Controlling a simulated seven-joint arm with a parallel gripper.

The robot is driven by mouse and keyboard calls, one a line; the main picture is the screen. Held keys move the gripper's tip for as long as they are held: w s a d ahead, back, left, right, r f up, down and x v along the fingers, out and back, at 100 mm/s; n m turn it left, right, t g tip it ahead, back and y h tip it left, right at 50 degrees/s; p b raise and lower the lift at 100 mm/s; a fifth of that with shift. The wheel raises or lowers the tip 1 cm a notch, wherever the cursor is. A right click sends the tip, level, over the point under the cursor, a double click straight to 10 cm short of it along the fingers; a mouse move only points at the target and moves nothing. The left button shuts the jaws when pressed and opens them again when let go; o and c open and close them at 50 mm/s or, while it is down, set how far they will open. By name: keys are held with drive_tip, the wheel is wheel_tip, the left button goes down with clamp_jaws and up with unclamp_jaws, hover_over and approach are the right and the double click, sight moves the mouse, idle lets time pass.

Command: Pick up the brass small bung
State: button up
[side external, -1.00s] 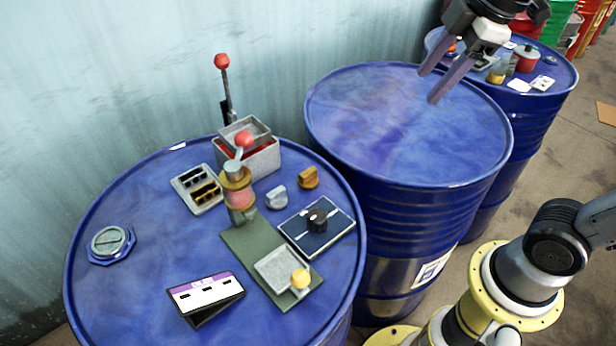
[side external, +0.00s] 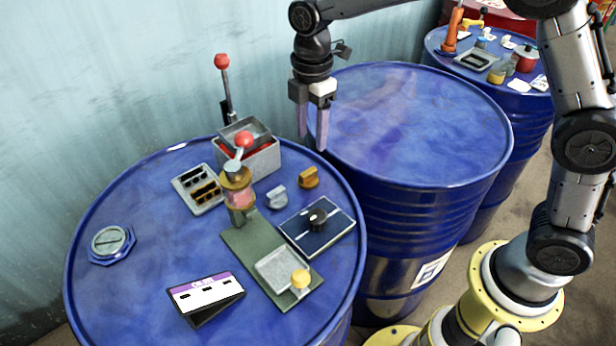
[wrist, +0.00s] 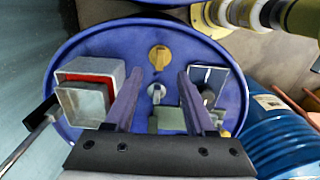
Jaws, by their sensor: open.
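The brass small bung (side external: 308,177) stands on the near blue drum's top (side external: 150,230), close to its right rim. It also shows in the wrist view (wrist: 159,56), just beyond and between my fingertips. A similar grey bung (side external: 277,197) is beside it, and in the wrist view this grey bung (wrist: 156,92) lies between the fingers.
A grey box with red inside (side external: 258,158) and a red-knobbed lever (side external: 226,90) stand at the back. A pump (side external: 238,190), a slotted grey block (side external: 197,189) and a blue dial plate (side external: 317,226) surround the bungs. The middle drum's top (side external: 410,120) is bare.

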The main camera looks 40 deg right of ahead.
hover_over(310, 171)
drive_tip(key=f, duration=0.4)
drive_tip(key=shift+w+d+f, duration=0.1)
drive_tip(key=shift+d+f, duration=0.1)
drive_tip(key=shift+d, duration=0.05)
drive_tip(key=shift+a+f, duration=0.15)
drive_tip(key=shift+f, duration=1.15)
drive_tip(key=shift+a+f, duration=0.1)
drive_tip(key=shift+f, duration=1.2)
drive_tip(key=shift+c, duration=0.3)
clamp_jaws()
